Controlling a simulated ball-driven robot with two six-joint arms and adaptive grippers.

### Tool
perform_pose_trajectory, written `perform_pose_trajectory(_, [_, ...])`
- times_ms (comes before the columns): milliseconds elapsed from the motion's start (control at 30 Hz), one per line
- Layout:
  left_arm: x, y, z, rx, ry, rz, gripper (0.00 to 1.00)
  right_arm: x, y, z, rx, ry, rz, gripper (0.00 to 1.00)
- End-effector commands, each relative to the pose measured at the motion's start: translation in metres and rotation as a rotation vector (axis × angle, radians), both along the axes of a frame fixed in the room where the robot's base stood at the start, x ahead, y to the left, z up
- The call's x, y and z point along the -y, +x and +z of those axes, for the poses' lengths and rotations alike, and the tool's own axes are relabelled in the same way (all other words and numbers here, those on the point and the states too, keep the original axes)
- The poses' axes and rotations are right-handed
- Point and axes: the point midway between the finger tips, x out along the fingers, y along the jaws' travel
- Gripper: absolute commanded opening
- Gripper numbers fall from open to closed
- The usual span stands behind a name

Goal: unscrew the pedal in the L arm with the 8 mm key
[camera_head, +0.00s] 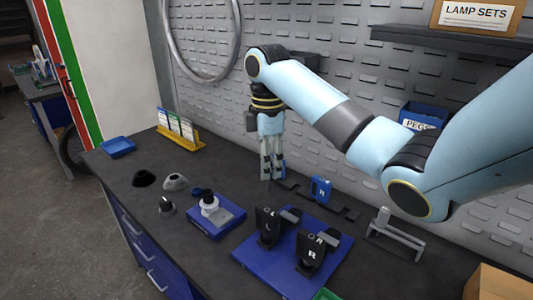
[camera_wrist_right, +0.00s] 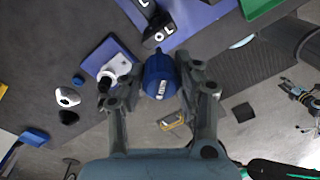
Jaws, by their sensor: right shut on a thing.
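My right gripper (camera_head: 271,172) points down above the back of the bench, beside the dark key rack (camera_head: 340,209). In the right wrist view its fingers (camera_wrist_right: 160,72) are shut on a blue key handle (camera_wrist_right: 158,78); the label on it is too small to read. Another blue-handled key (camera_head: 320,188) stands in the rack to the right. The black L arm (camera_head: 267,229), with its pedal (camera_head: 290,215) at the side, stands on a blue mat (camera_head: 290,285); part of it shows in the right wrist view (camera_wrist_right: 156,32). My left gripper is out of view.
The black R arm (camera_head: 309,252) stands beside the L arm. A smaller blue mat (camera_head: 226,222) bears a white and black part (camera_head: 211,203). A grey stand (camera_head: 395,236) is at right. A blue tray (camera_head: 118,147) and yellow card holder (camera_head: 181,137) are at the back left.

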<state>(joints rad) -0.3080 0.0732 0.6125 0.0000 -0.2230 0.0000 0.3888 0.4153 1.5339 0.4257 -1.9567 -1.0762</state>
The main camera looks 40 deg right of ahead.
Motion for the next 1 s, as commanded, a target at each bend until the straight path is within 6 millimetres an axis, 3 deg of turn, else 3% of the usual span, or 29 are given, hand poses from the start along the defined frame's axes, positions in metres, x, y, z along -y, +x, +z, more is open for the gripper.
perform_pose_trajectory(267, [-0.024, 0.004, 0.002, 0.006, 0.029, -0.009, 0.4, 0.0, 0.0, -0.024, 0.0, 0.0, -0.001, 0.0])
perform_pose_trajectory(567, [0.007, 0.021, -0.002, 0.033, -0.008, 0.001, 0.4, -0.001, 0.0, -0.046, 0.0, 0.001, 0.0, 0.0])
perform_pose_trajectory(1000, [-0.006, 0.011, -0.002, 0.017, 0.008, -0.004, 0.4, -0.001, 0.0, -0.051, 0.001, 0.0, 0.0, 0.0])
